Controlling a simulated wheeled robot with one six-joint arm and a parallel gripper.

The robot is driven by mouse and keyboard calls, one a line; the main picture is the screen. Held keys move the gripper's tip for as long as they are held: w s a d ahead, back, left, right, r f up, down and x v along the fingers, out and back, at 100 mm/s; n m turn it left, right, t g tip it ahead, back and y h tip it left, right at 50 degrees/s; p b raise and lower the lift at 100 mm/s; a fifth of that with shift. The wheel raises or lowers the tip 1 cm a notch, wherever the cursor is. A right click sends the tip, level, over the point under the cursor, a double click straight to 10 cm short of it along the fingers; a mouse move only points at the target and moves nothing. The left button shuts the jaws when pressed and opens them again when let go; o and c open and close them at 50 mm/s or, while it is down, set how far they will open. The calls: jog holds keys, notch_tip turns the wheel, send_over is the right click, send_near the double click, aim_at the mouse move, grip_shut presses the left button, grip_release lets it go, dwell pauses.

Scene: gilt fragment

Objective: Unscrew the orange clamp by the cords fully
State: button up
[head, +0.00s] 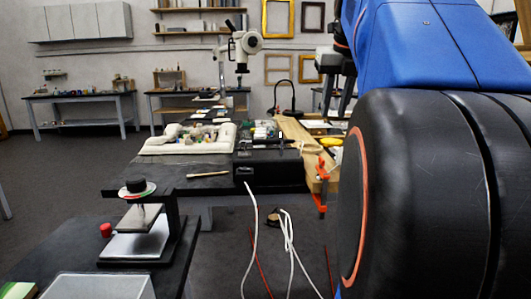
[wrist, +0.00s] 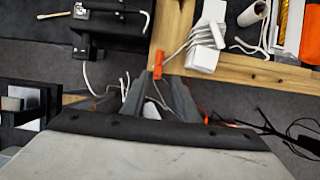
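The orange clamp (head: 321,185) hangs at the front edge of the wooden table in the head view, its lower end below the tabletop. In the wrist view the orange clamp (wrist: 158,65) is a short upright piece at the wooden edge. My gripper (wrist: 157,79) is open; its two grey fingertips lie either side of the clamp's lower end in the picture. I cannot tell whether they touch it. White cords (wrist: 198,36) lie just right of the clamp on the wood. White cords (head: 289,243) also hang below the tables in the head view. My gripper is not visible in the head view.
A black bench (head: 220,178) stands left of the wooden table (wrist: 270,68). A stand with a round top (head: 137,188) and a red cap (head: 106,230) are at lower left. Black cables (wrist: 282,130) lie at right in the wrist view. My arm blocks the head view's right side.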

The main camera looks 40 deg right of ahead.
aim_at(322, 158)
jog(key=x, duration=1.6)
jog(key=shift+f, duration=0.35)
grip_shut()
